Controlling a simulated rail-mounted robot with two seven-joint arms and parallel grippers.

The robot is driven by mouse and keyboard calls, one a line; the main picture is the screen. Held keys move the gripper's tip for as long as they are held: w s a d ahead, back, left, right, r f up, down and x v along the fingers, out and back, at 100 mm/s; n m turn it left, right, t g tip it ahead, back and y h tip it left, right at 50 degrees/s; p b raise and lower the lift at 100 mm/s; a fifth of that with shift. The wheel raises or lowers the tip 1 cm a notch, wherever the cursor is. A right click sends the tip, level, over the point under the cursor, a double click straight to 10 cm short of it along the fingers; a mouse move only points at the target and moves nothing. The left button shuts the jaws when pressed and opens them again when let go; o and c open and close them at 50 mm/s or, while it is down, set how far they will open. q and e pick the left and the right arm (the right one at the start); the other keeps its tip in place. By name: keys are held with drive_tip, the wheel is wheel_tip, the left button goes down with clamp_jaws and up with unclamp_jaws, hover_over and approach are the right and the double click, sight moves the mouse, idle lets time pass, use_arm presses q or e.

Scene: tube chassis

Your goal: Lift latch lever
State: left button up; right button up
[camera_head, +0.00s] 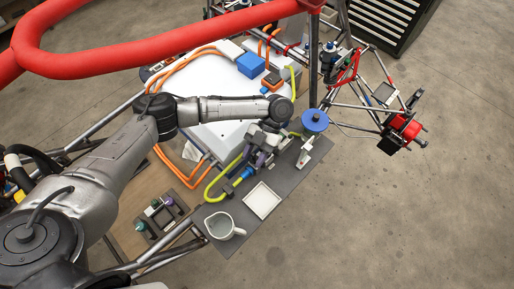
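My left arm comes in from the left, and my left gripper (258,158) points down over the inner edge of the grey work panel (280,207). It is small and partly hidden by its own wrist, so I cannot tell whether its fingers are apart. A blue connector (247,173) on a yellow-green hose (216,186) lies just left of and below the gripper. A small pale fitting (305,157) stands on the panel to the right of the gripper, below a blue disc (315,121). I cannot single out the latch lever. My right gripper is out of view.
A white square tray (262,201) and a grey jug (222,227) stand on the panel. A white battery-like case (217,75) with orange cables lies behind the arm. A thick red tube (150,52) crosses above. Open concrete floor lies to the right.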

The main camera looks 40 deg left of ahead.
use_arm(q)
drive_tip(key=v, duration=1.2)
idle(0.4)
drive_tip(key=shift+d, duration=0.1)
